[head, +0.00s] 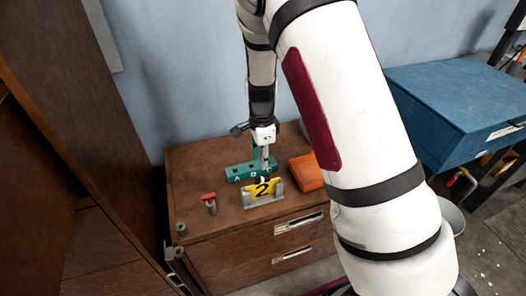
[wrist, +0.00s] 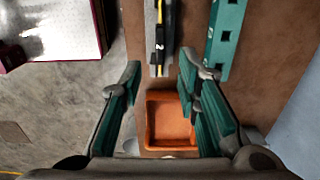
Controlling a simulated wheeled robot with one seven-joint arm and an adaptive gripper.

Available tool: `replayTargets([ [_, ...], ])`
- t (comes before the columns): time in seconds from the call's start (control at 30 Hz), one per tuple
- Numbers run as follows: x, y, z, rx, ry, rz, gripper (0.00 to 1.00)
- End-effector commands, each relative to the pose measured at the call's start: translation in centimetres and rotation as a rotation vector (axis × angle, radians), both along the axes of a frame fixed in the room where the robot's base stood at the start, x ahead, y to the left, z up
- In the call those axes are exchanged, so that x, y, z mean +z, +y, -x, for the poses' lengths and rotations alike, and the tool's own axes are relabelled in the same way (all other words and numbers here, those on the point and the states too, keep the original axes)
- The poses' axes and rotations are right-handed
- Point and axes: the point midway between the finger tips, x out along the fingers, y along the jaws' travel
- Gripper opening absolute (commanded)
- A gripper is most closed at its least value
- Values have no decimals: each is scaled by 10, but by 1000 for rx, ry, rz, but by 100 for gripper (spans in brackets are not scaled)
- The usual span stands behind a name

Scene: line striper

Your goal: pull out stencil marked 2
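The yellow stencil marked 2 (head: 262,188) stands upright in a grey holder (head: 250,203) on the brown cabinet top. In the wrist view the stencil (wrist: 160,35) appears nearly edge-on, as a thin yellow and black strip in its grey holder (wrist: 152,58). My gripper (wrist: 161,68) is open and empty, its green-padded fingers apart. In the wrist view the fingertips lie either side of the holder's near end. In the head view my gripper (head: 265,165) is just above and behind the stencil; its fingertips are hard to make out there. I cannot tell the remaining height.
A green block with letters and square holes (head: 240,173) lies behind the stencil. An orange tray (head: 306,173) stands to its right. A small red-topped piece (head: 209,198) stands to its left. A blue cabinet (head: 450,95) is at the right, and a wall is behind.

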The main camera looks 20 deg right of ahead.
Motion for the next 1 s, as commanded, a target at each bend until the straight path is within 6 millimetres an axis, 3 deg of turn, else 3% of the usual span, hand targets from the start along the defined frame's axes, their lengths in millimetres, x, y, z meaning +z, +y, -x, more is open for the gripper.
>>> replayTargets([
  [0.6,-68,-1,-1,1,1,0,30],
  [1.0,-89,0,0,1,1,-1,30],
])
